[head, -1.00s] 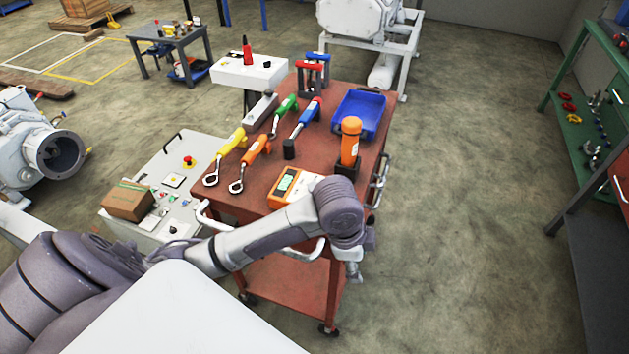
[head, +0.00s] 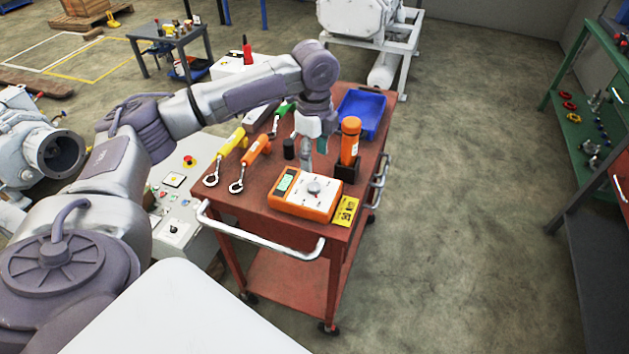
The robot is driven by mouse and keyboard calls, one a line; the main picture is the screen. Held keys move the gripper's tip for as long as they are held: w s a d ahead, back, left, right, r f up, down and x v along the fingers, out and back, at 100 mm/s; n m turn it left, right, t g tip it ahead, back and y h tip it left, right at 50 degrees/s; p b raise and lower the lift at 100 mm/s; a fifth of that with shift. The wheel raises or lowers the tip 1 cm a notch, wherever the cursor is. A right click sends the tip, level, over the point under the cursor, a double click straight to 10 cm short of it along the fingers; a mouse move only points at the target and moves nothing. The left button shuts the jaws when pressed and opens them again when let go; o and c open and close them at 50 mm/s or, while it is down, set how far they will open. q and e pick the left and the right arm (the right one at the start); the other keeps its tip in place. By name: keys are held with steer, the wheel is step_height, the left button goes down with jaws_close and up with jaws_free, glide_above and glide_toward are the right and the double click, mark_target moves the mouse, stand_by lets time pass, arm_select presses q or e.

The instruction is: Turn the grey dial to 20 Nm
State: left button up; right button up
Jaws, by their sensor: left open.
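The grey dial (head: 314,187) is a small round knob on the white face of an orange tester box (head: 290,205). The box lies on the near end of the red cart, with a greenish display (head: 285,182) at its left. The dial's markings are too small to read. My left gripper (head: 306,170) points down just behind the tester, above and apart from the dial. It is open and holds nothing that I can see. My right gripper is not in view.
The red cart (head: 262,217) also bears yellow and orange wrenches (head: 257,148), a black cylinder (head: 289,148), an orange tool standing in a black holder (head: 350,140), a yellow label (head: 345,211) and a blue tray (head: 362,110). A white handle rail (head: 260,240) runs along the near edge.

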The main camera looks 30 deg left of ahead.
mark_target(314, 186)
arm_select(q)
step_height(314, 186, down, 10)
steer(key=shift+r+p, duration=0.25)
steer(key=shift+p, duration=0.2)
